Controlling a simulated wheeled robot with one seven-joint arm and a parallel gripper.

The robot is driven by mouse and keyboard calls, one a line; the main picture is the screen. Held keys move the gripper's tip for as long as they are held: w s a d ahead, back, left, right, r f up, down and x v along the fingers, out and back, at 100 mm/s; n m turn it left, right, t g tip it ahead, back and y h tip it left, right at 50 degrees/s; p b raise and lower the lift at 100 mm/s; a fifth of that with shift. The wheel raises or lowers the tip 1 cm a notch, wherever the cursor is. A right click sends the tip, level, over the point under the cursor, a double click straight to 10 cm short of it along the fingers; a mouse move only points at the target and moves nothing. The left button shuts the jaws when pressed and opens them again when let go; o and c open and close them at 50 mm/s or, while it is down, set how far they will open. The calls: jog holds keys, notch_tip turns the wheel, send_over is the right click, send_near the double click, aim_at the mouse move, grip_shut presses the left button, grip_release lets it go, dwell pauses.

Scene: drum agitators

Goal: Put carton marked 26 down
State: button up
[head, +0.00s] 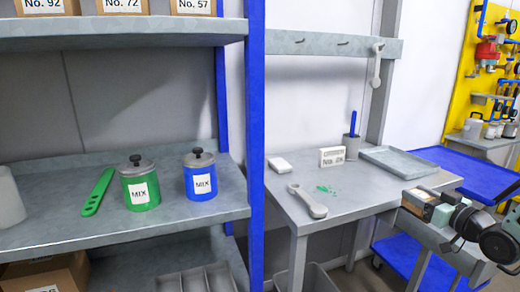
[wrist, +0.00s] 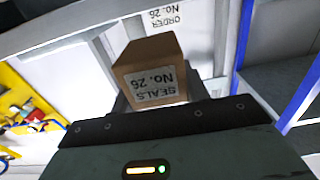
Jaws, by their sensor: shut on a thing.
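The carton marked 26 (wrist: 147,53) is a brown box with a white label reading "SEALS No. 26", upside down in the wrist view. My gripper (wrist: 160,104) is shut on it, and the fingers are mostly hidden behind the gripper body. In the head view my arm reaches in at the right, at the right front of the grey table (head: 365,208); the carton is small and hard to make out there. A white order card marked No. 26 (head: 332,157) stands at the back of the table and also shows beyond the carton in the wrist view (wrist: 166,18).
The table holds a grey tray (head: 400,164), a cup with a blue stick (head: 351,147), a white block (head: 279,166), a grey paddle (head: 308,200) and green bits (head: 326,189). Its front right is bare. A blue-posted shelf (head: 75,245) with two MIX pots stands left.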

jog(key=s+a+f+m+h+p, duration=0.2)
jog(key=s+a+f+h, duration=0.1)
jog(key=s+a+f, duration=0.2)
jog(key=s+a+f+m+t+h+p, duration=0.1)
jog(key=s+a+f, duration=0.4)
jog(key=s+f, duration=0.5)
notch_tip(320, 180, down, 4)
jog(key=shift+s+r+m+h+p, duration=0.15)
jog(key=shift+s+m+h+p, duration=0.15)
jog(key=shift+m+h+p, duration=0.7)
jog(key=shift+n, duration=0.3)
jog(key=shift+a, duration=0.2)
